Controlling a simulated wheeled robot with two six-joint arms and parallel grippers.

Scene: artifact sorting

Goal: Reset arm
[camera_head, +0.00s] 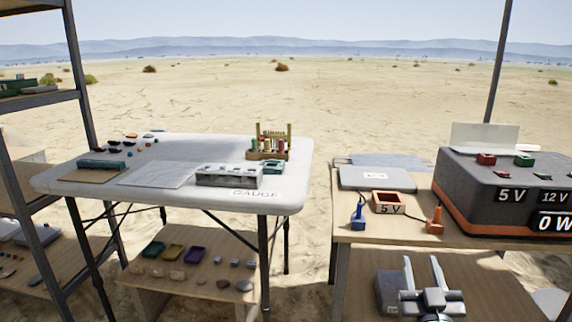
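My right gripper (424,275) is at the bottom right of the head view, with its two pale fingers pointing up and spread apart. Nothing shows between the fingers. It appears in front of the lower shelf of the wooden table (346,236) on the right, apart from the things on the tabletop. A dark grey block beside it is partly covered, and I cannot tell what it is. My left gripper and arm are not in view.
A white folding table (292,199) stands left of centre with trays, a grey block and a coloured rack (268,146). A metal shelf (80,75) is at the left edge. A large power unit (480,190) sits on the wooden table. Sand shows between the tables.

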